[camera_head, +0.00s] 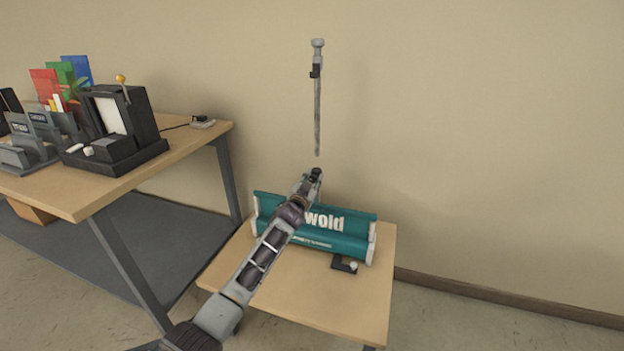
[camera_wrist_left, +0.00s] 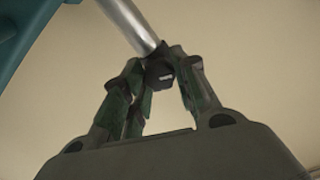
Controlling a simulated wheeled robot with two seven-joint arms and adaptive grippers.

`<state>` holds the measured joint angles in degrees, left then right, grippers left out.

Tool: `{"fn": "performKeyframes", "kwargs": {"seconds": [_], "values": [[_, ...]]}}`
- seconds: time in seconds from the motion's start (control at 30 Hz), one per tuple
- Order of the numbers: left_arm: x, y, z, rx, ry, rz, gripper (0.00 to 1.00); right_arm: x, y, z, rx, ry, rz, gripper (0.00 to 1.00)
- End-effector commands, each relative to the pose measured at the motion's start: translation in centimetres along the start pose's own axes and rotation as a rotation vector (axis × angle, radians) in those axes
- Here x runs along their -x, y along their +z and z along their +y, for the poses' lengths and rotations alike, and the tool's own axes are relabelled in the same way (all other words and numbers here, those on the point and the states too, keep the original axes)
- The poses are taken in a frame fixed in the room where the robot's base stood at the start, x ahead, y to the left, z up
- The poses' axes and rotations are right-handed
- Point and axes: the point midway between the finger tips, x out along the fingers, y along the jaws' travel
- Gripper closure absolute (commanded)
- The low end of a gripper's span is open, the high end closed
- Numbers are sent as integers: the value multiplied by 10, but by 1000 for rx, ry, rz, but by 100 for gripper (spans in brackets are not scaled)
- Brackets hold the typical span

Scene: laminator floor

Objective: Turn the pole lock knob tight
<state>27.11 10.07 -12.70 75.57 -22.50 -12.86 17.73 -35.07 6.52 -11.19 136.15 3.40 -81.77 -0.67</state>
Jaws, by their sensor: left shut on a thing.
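A slim grey pole (camera_head: 317,115) stands upright against the wall above the teal banner base (camera_head: 345,247), with a pale cap on top and a small black clip (camera_head: 315,71) below it. My left gripper (camera_head: 314,178) is at the pole's lower end, above the banner base. In the left wrist view the silver pole (camera_wrist_left: 130,24) slants in from the top, and a dark knob (camera_wrist_left: 159,72) sits at its end between my left gripper's fingers (camera_wrist_left: 160,92). The fingers are shut on this knob and hide part of it. How tight the knob is cannot be told. My right gripper is not in view.
The banner base lies on a small wooden table (camera_head: 300,305), with a small black item (camera_head: 345,264) in front of it. A larger desk (camera_head: 185,150) at left carries a black device (camera_head: 118,125) and folders. The wall is close behind; the floor at right is clear.

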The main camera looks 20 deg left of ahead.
Motion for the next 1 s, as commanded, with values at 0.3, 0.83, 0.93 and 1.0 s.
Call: {"fn": "performKeyframes", "kwargs": {"seconds": [0.3, 0.83, 0.93, 1.0], "values": [[0, 0, 1, -300, 2, -1, 95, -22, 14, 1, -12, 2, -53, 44], [0, 1, 3, -804, 2, -1, 95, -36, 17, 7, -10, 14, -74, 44], [0, 2, 3, -898, 2, 0, 95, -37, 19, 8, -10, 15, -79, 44], [0, 2, 3, -961, 2, 0, 95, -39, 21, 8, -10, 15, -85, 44]]}}
